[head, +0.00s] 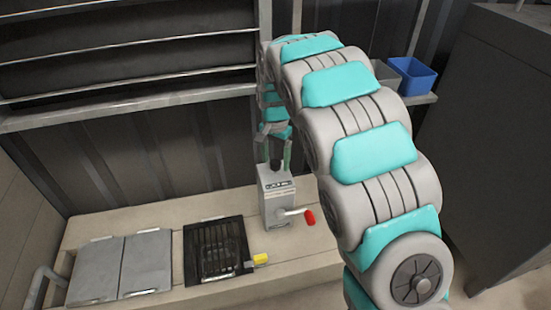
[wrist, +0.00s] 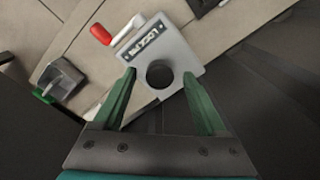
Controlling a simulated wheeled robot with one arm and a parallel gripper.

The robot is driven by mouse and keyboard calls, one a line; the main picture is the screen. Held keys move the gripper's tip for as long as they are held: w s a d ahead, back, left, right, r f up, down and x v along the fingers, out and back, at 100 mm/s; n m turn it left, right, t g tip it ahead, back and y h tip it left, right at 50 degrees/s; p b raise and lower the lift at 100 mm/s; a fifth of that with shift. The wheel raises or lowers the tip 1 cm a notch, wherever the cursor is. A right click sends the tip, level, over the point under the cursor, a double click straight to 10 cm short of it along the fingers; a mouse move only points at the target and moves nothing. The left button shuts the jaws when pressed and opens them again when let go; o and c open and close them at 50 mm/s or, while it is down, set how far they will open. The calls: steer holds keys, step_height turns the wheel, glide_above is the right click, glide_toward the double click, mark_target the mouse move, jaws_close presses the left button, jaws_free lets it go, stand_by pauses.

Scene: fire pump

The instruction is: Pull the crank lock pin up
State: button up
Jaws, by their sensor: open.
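The crank unit is a grey box (head: 277,198) on the bench, with a label on its top. Its crank arm ends in a red handle (head: 310,217), which also shows in the wrist view (wrist: 101,35). A round black knob (wrist: 160,73), which looks like the lock pin, stands on the box's top in the wrist view. My gripper (wrist: 157,75) is open above the box, with one green finger on each side of the knob. I cannot tell whether the fingers touch it. In the head view my gripper (head: 273,160) is just over the box, and the knob is hidden there.
A dark grated panel (head: 190,262) with a yellow part (head: 261,259) is left of the box. Two grey lids (head: 146,262) lie farther left. A blue bin (head: 412,76) stands on a shelf behind my arm. A grey part with a green end (wrist: 62,78) shows in the wrist view.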

mark_target(275, 162)
step_height(275, 162, up, 7)
steer(key=shift+r, duration=0.35)
stand_by(0.3)
